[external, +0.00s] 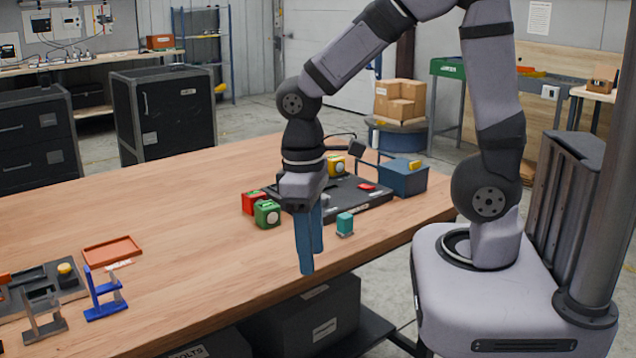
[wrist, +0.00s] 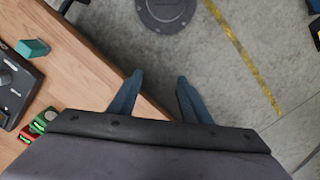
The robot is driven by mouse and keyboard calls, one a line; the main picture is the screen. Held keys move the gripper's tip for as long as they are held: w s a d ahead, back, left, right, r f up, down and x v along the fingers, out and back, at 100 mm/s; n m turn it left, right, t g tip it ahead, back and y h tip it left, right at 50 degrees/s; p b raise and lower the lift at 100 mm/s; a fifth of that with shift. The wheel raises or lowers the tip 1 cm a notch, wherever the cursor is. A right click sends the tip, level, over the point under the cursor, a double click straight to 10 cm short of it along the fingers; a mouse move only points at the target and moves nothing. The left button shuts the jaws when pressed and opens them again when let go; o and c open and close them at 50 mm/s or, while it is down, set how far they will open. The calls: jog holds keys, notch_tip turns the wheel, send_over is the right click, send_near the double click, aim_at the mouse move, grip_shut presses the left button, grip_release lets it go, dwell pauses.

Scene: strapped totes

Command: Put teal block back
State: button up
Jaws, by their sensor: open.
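The teal block (external: 345,222) stands on the wooden table near its right front edge, to the right of my gripper. It also shows in the wrist view (wrist: 33,48) at the upper left, well off from the fingers. My gripper (external: 312,255) points down with its blue fingers apart and nothing between them. In the wrist view the open fingers (wrist: 158,82) hang across the table's edge, partly over the floor. A dark tray-like board (external: 350,205) lies behind the teal block, with a red piece (external: 367,187) on it.
A red block (external: 254,202) and a green block (external: 267,214) stand left of the board. A yellow block (external: 337,166) is behind it, and a blue box (external: 403,178) stands at its right. Blue and grey stands and an orange tray (external: 112,250) are at the left. The middle table is clear.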

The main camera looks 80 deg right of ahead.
jog(key=s+a+f+n, duration=0.1)
jog(key=s+a+f, duration=0.1)
jog(key=s+a, duration=0.2)
jog(key=shift+s+a+n+t, duration=0.2)
jog(key=shift+s+n+t, duration=0.1)
jog(key=shift+t, duration=0.1)
notch_tip(320, 180, down, 12)
jog(key=b, duration=1.2)
jog(key=shift+f, duration=0.1)
notch_tip(320, 180, down, 21)
jog(key=b, duration=2.1)
jog(key=shift+c, duration=0.2)
